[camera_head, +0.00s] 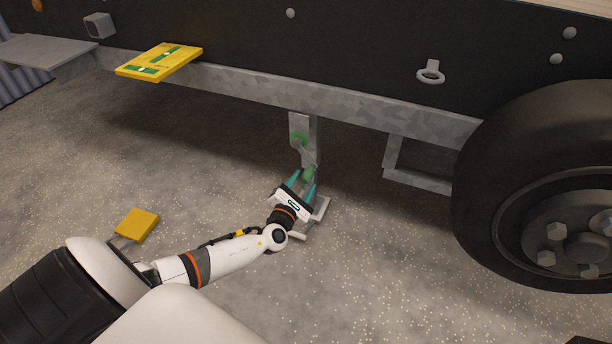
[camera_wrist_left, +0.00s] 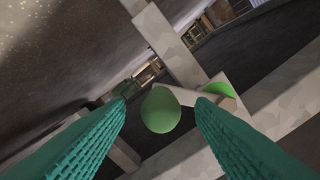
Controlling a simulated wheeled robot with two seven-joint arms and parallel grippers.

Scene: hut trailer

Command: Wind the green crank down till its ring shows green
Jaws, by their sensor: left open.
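The green crank sits on a grey steel leg (camera_head: 306,126) under the trailer frame. Its round green knob (camera_head: 308,174) hangs below the hub at the end of a short grey arm. A green ring (camera_head: 299,138) shows around the hub. My left gripper (camera_head: 302,181) is open, with its teal fingers reaching up at the knob from below. In the left wrist view the knob (camera_wrist_left: 161,112) appears between the two fingers, with gaps on both sides. The hub's green face (camera_wrist_left: 219,91) is partly hidden behind the right finger there. My right gripper is out of view.
A grey foot plate (camera_head: 322,208) lies below the leg, partly behind my gripper. A large wheel (camera_head: 490,190) stands at right, with a grey bracket (camera_head: 415,180) beside it. A yellow block (camera_head: 137,224) lies on the floor; a yellow plate with green markings (camera_head: 160,61) is on the frame.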

